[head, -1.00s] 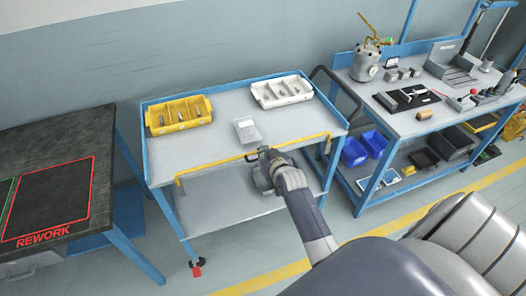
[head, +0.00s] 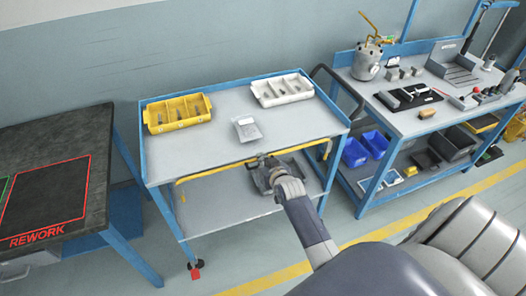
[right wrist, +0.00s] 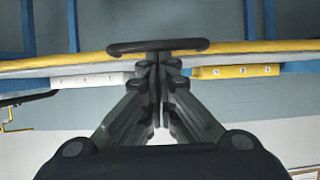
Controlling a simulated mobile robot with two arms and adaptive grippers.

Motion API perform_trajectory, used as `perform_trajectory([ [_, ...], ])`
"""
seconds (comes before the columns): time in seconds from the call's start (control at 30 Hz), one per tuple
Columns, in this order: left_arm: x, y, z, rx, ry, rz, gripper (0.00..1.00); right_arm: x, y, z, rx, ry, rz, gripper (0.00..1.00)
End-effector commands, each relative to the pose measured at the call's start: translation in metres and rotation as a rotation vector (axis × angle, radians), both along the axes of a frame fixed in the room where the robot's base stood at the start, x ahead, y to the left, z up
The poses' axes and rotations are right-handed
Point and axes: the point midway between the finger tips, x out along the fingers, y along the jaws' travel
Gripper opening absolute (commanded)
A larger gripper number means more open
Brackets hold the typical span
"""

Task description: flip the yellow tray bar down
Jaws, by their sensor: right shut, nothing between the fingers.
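The yellow tray bar (head: 215,172) runs along the front edge of the blue-framed cart (head: 190,155), close to the level of its top shelf. In the right wrist view the bar (right wrist: 245,47) crosses the top of the picture, with a dark grip (right wrist: 158,46) at its middle. My right gripper (head: 262,161) is at the middle of the bar. Its fingers (right wrist: 158,62) are shut with nothing between them, and their tips are at the dark grip; whether they touch it I cannot tell. My left gripper is not in view.
A dark rework table (head: 50,160) is at left. A tool bench (head: 400,120) is at right.

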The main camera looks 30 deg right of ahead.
Motion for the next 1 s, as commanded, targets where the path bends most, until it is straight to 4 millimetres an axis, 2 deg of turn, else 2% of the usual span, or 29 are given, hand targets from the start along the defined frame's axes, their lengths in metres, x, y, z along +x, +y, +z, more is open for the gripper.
perform_trajectory([
  [0.17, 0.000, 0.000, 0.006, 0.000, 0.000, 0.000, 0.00, 0.000, 0.000, 0.005, 0.001, 0.005, 0.000, 0.00],
  [0.43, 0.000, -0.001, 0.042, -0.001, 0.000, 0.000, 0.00, 0.014, -0.004, 0.047, -0.001, 0.000, 0.002, 0.00],
  [0.5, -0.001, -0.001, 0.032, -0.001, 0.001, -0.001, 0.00, 0.003, -0.001, 0.041, -0.001, 0.002, 0.002, 0.00],
  [1.0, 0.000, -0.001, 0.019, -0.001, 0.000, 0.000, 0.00, -0.063, 0.015, 0.074, -0.001, 0.001, 0.002, 0.00],
])
